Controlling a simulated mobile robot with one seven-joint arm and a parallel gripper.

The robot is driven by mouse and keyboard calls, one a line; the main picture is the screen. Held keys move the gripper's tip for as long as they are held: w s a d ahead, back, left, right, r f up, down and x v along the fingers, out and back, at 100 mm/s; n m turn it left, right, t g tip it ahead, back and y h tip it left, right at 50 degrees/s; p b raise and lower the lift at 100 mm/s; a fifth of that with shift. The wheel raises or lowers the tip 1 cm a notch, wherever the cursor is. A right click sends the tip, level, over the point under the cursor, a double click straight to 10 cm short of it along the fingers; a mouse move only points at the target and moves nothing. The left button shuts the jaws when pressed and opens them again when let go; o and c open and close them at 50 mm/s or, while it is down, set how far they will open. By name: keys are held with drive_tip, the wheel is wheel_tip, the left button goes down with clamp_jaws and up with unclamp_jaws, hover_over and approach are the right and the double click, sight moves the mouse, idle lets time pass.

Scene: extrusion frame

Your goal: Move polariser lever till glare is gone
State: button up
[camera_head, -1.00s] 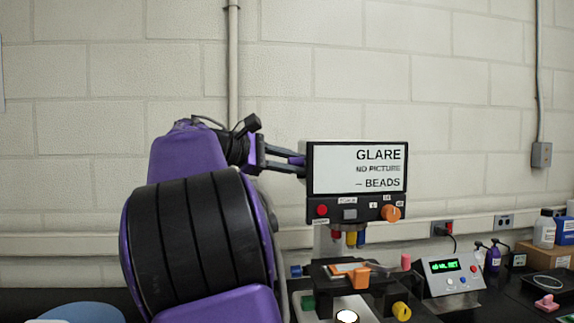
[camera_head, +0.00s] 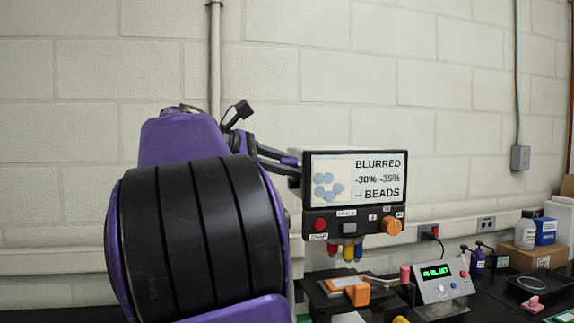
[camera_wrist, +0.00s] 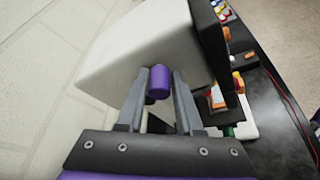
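The screen (camera_head: 355,178) on the black-framed instrument head reads "BLURRED -30% -35% -- BEADS" and shows several blue round beads on its left. A purple peg (camera_wrist: 158,82), seemingly the polariser lever, sticks out of the white side of the instrument head (camera_wrist: 150,45). My gripper (camera_wrist: 159,80) has its two grey fingers on either side of the peg, seemingly closed on it. In the head view, my gripper (camera_head: 290,166) reaches the screen housing's left side, and its fingertips are partly hidden.
Below the screen are a red button (camera_head: 320,224) and an orange knob (camera_head: 391,227). Coloured objectives (camera_head: 347,252) hang above the stage with an orange clip (camera_head: 355,294). A grey control box (camera_head: 443,283) with a green display stands at right. A wall conduit (camera_head: 215,80) runs behind my arm.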

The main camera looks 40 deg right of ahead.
drive_tip(key=o, duration=0.3)
drive_tip(key=v, duration=1.7)
drive_tip(key=shift+a, duration=0.3)
